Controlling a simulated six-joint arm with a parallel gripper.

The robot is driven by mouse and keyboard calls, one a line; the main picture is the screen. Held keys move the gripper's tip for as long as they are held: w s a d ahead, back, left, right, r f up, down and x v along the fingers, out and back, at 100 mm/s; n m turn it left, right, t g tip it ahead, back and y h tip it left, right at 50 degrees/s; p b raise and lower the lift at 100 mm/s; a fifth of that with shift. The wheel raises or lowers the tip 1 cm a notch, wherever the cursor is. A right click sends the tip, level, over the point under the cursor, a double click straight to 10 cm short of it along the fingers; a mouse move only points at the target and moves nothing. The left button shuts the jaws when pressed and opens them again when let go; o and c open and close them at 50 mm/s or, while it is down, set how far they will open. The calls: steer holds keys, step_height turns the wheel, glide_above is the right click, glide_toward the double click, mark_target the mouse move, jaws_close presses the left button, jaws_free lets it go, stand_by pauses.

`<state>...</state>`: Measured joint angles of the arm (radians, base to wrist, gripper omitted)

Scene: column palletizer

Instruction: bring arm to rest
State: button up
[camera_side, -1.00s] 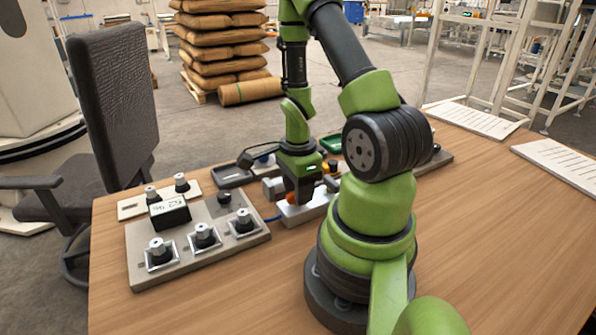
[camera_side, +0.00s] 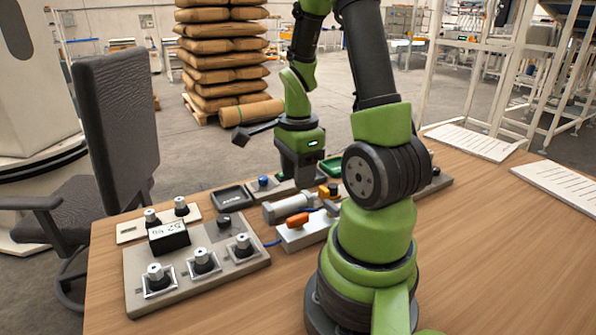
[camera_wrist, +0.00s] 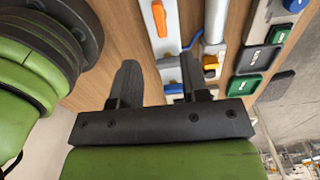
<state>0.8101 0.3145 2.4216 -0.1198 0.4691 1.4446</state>
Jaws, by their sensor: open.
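My gripper (camera_side: 301,180) hangs above the far part of the table, behind an orange-handled valve on a white block. In the wrist view my gripper (camera_wrist: 160,85) shows two dark fingers spread apart with nothing between them. The orange handle (camera_side: 298,220) lies below and in front of the gripper; it also shows in the wrist view (camera_wrist: 159,18). A grey cylinder (camera_side: 287,208) lies beside the handle. In the side view the fingertips are partly hidden by these parts and my arm.
A control panel (camera_side: 240,262) with several knobs and a small display (camera_side: 169,237) stands at the table's left. An office chair (camera_side: 118,115) stands at left. The table's right side (camera_side: 490,240) is clear apart from paper sheets (camera_side: 468,142).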

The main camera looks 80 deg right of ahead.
steer(key=w+a+r+n+t, duration=0.3)
steer(key=w+a+r+n, duration=0.1)
steer(key=a+r+n, duration=0.4)
steer(key=s+a+r+n+t+y, duration=0.2)
steer(key=a+r+n, duration=0.6)
steer(key=n, duration=0.7)
steer(key=shift+s+a+r+t, duration=0.3)
steer(key=shift+s+a+t, duration=0.6)
steer(key=shift+t, duration=0.2)
